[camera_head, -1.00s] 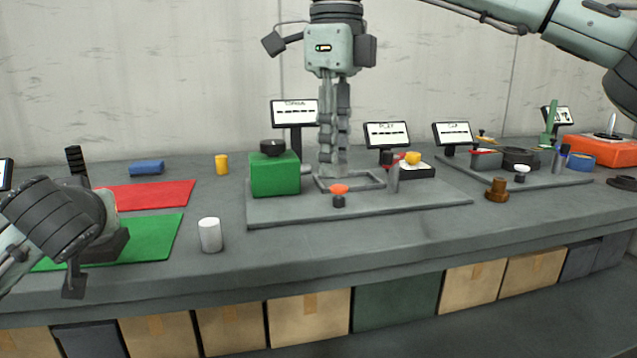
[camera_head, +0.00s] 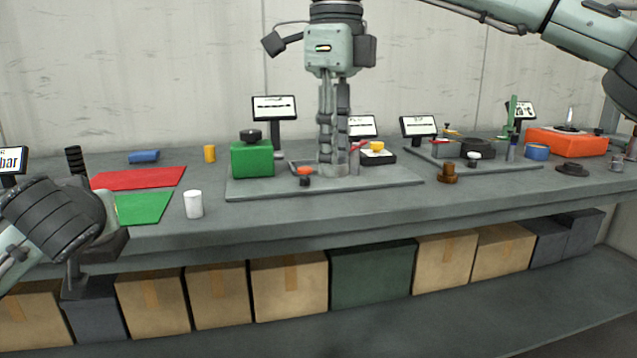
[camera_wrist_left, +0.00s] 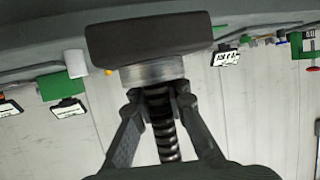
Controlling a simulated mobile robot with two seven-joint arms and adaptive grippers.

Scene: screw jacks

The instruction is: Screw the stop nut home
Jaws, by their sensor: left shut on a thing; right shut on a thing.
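My left gripper (camera_head: 92,225) is at the left in the head view, in front of the bench edge. It is shut on a screw jack with a black threaded screw (camera_head: 74,160) standing up and a dark block base (camera_head: 105,247). In the left wrist view, which is upside down, the base (camera_wrist_left: 150,35), a silver collar (camera_wrist_left: 152,72) and the screw (camera_wrist_left: 165,135) show between the fingers. My right gripper (camera_head: 332,172) points down over the grey plate (camera_head: 250,188). Its fingers are together; what they hold is too small to tell. I cannot pick out the stop nut.
A green box (camera_head: 252,160) with a black knob and a red-orange cap (camera_head: 305,171) are near the right gripper. A white cylinder (camera_head: 193,204) stands beside the green mat (camera_head: 145,208). A brown piece (camera_head: 447,174) stands right of the plate.

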